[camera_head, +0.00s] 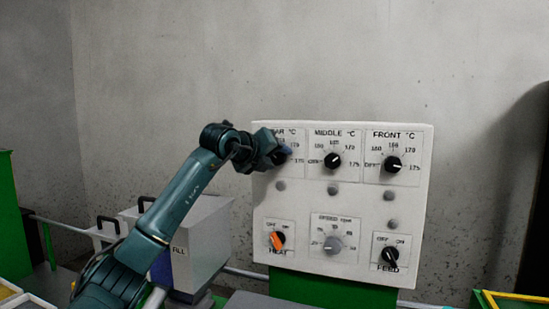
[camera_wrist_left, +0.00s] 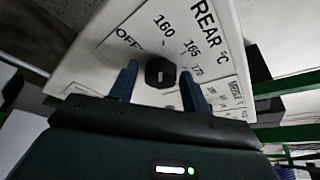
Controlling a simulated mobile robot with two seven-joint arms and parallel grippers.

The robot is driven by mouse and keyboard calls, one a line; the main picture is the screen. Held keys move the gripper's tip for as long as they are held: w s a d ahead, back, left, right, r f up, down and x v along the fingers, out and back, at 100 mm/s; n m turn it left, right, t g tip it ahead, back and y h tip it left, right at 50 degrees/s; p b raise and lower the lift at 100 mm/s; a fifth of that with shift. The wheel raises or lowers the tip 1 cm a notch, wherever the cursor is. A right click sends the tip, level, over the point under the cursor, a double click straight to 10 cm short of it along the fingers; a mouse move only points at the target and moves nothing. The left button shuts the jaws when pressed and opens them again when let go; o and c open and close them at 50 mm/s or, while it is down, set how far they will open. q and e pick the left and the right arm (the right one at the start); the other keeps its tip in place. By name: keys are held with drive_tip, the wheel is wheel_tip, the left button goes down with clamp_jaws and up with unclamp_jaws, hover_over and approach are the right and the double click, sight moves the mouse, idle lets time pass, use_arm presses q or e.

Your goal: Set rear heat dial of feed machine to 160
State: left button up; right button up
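The rear heat dial (camera_wrist_left: 160,72) is a black knob on a white plate (camera_wrist_left: 105,50) marked REAR °C, OFF, 160, 165 and 170. A small pale mark shows on the knob; I cannot tell which number it points to. My left gripper (camera_wrist_left: 159,88) is open, with one finger on each side of the knob and gaps between fingers and knob. In the head view my left gripper (camera_head: 280,153) is at the panel's upper left and hides the rear dial. The feed machine's white panel (camera_head: 360,210) faces me. My right gripper is not in view.
The middle dial (camera_head: 332,160) and front dial (camera_head: 393,164) are to the right of my gripper. Below are an orange heat switch (camera_head: 277,240), a grey speed dial (camera_head: 332,245) and a black feed switch (camera_head: 390,256). A grey box (camera_head: 195,245) stands left of the panel.

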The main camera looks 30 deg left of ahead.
use_arm(q)
drive_tip(key=shift+o, duration=0.8)
drive_tip(key=shift+s+r, duration=0.1)
drive_tip(key=shift+s, duration=0.2)
drive_tip(key=b+v, duration=0.4)
drive_tip(key=v, duration=0.8)
drive_tip(key=shift+s, duration=0.3)
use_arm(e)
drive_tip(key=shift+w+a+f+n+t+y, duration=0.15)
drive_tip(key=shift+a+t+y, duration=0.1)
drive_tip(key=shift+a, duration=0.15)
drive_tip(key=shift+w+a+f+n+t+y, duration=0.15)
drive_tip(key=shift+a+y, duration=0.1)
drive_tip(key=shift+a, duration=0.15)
use_arm(q)
drive_tip(key=shift+r, duration=0.1)
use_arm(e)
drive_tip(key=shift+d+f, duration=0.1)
